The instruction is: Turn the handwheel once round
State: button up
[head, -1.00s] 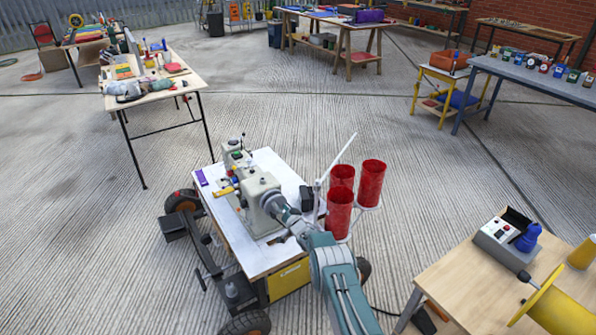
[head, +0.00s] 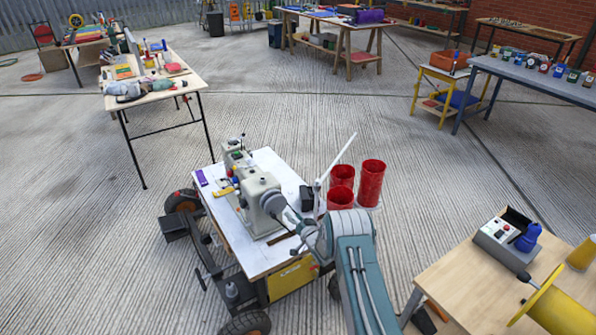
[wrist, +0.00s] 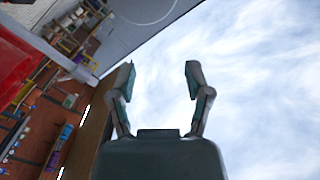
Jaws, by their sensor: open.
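A cream sewing machine (head: 258,190) stands on a white-topped wheeled cart (head: 275,165). Its dark round handwheel (head: 274,204) is at the machine's near right end, partly seen. My gripper (head: 303,230) is just right of and below the handwheel in the head view, apart from it as far as I can see. In the wrist view my gripper (wrist: 160,74) has its two fingers spread with nothing between them. Mostly sky shows behind the fingers there. A grey surface with a pale arc crosses the top of that view; I cannot tell whether it is the handwheel.
A wooden table (head: 465,270) with a control box (head: 503,238) is at right. Open concrete floor (head: 270,100) lies beyond the cart.

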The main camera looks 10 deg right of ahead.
notch_tip(320, 180, up, 21)
jog(key=d+g+h, duration=0.1)
jog(key=g+h, duration=0.1)
jog(key=h, duration=0.2)
jog(key=shift+s+d+n+g, duration=0.15)
jog(key=shift+n+g, duration=0.15)
